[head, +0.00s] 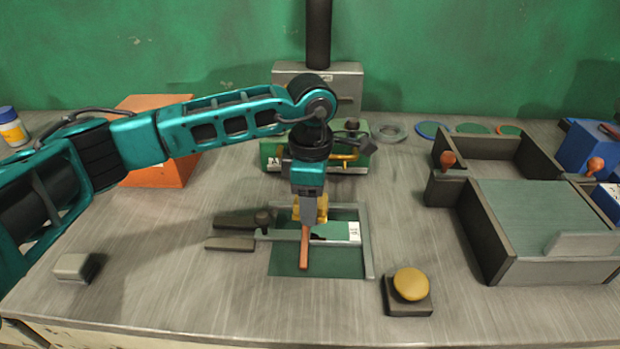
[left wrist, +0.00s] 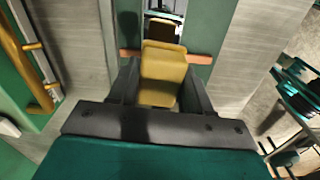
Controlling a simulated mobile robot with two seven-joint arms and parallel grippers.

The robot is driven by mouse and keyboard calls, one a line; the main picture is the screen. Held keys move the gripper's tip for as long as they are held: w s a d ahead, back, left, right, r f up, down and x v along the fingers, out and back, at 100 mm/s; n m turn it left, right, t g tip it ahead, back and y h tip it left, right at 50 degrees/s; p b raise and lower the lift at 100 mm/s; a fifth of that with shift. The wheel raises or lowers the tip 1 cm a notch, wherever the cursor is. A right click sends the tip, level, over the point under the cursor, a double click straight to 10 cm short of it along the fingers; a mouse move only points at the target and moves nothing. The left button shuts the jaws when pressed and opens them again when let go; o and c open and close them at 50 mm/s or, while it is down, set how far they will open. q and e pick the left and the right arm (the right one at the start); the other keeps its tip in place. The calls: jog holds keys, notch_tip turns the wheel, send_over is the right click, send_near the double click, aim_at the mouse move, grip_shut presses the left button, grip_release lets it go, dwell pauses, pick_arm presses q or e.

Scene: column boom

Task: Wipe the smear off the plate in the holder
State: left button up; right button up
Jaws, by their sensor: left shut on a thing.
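My left gripper (head: 308,212) points down over the holder (head: 370,262) near the middle of the bench. It is shut on a yellow block (left wrist: 163,75), which fills the space between its fingers in the left wrist view. The block also shows beside the fingers (head: 321,206) in the head view. A flat green plate (head: 335,264) lies in the holder. A narrow orange-brown strip (head: 304,250) runs toward the front edge under the gripper; I cannot tell whether it is the smear or a solid bar. Contact between block and plate is hidden. My right gripper is out of view.
A yellow-topped button (head: 410,284) stands right of the holder. A grey handle (head: 230,244) sticks out left. A green box (head: 345,160) stands behind, and a large open grey case (head: 487,245) is at right. A small grey block (head: 73,267) lies front left.

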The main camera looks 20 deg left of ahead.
pick_arm(q)
jog(key=shift+r+p, duration=0.85)
jog(key=shift+r, duration=1)
